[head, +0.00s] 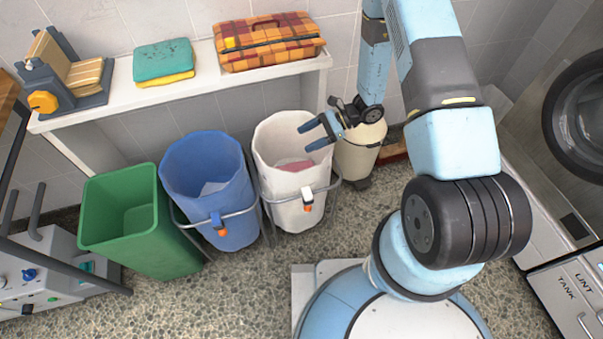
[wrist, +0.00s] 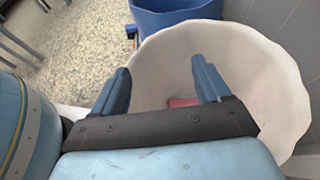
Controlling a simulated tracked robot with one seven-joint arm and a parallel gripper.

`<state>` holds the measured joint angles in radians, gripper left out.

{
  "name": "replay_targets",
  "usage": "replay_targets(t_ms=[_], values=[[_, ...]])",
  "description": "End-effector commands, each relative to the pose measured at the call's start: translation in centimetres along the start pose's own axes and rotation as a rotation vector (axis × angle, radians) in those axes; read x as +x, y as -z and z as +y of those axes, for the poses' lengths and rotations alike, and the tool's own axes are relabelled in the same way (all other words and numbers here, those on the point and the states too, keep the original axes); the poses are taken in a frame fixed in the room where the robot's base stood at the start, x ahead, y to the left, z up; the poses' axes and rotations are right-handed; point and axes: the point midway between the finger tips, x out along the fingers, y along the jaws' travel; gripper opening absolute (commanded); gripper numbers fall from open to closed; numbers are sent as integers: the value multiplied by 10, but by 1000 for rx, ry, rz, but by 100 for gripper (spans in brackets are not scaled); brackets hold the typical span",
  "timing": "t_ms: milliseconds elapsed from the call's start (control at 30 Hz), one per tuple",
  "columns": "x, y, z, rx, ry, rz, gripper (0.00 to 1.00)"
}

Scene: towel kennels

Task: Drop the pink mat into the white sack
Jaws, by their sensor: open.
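The white sack (head: 285,205) stands on the floor in a metal frame with an orange and white clip, to the right of the blue sack. A pink mat (head: 294,165) lies inside the white sack, partly hidden by its wall. In the wrist view a small part of the pink mat (wrist: 183,102) shows low inside the white sack (wrist: 262,55), beyond my fingers. My gripper (head: 306,135) is open and empty over the right side of the sack's mouth. In the wrist view the two fingers (wrist: 160,80) are apart with nothing between them.
A blue sack (head: 208,175) with a pale cloth inside and a green bin (head: 124,222) stand to the left. A shelf (head: 200,87) behind holds folded towels (head: 164,62) and a plaid case (head: 268,42). A cream canister (head: 357,150) stands close right of the white sack.

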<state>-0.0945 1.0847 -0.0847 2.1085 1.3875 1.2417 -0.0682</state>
Motion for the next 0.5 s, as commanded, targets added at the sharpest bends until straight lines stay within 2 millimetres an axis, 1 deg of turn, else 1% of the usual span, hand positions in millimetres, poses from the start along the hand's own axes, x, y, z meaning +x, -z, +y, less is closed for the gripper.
replay_targets(t_ms=[133, 267, 367, 500], values=[[-3, 0, 0, 0, 1, 0, 76], [-16, 0, -1, 0, 3, 1, 76], [-33, 1, -2, 0, 4, 1, 76], [-62, 1, -3, 0, 4, 0, 76]])
